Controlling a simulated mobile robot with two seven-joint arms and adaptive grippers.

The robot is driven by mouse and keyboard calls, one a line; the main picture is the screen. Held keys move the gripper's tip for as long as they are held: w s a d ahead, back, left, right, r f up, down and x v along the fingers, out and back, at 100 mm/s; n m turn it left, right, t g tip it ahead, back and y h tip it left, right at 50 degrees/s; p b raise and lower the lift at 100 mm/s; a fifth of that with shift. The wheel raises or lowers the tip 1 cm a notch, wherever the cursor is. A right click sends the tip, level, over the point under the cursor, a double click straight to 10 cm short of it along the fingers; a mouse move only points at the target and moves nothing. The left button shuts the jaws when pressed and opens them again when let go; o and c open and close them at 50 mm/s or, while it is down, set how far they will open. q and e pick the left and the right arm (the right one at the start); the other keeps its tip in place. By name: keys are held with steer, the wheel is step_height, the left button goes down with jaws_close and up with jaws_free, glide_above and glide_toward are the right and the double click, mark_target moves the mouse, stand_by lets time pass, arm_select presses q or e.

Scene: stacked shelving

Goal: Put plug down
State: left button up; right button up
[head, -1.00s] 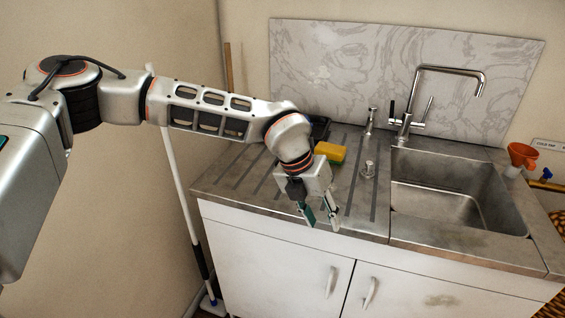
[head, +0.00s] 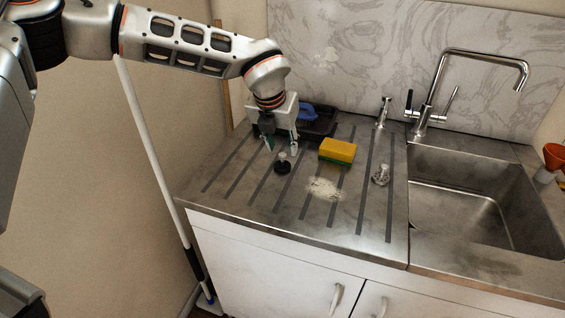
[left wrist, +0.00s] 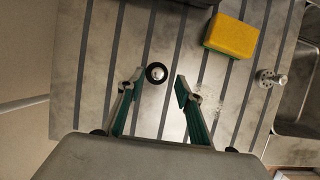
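The plug (head: 283,164), a black disc with a shiny metal knob, rests on the ribbed metal drainer left of the sink. My left gripper (head: 281,147) is open and empty, with its green-padded fingers pointing down beside the plug. In the left wrist view the plug (left wrist: 156,73) shows between the two spread fingertips (left wrist: 158,76), apart from both. The height of the fingertips over the drainer is hard to tell. My right gripper is not in view.
A yellow-green sponge (head: 338,150), pale crumbs (head: 323,188) and a small metal fitting (head: 381,175) are on the drainer (head: 345,225). A black tray (head: 318,127) with a blue item is behind the gripper. The sink (head: 470,205) and tap (head: 430,95) are at right.

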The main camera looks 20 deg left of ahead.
mark_target(282, 154)
arm_select(q)
steer(key=x, duration=0.5)
steer(key=shift+s+a+f, duration=0.1)
steer(key=shift+a+f, duration=0.1)
steer(key=shift+c, duration=0.2)
jaws_close()
steer(key=shift+r, duration=0.15)
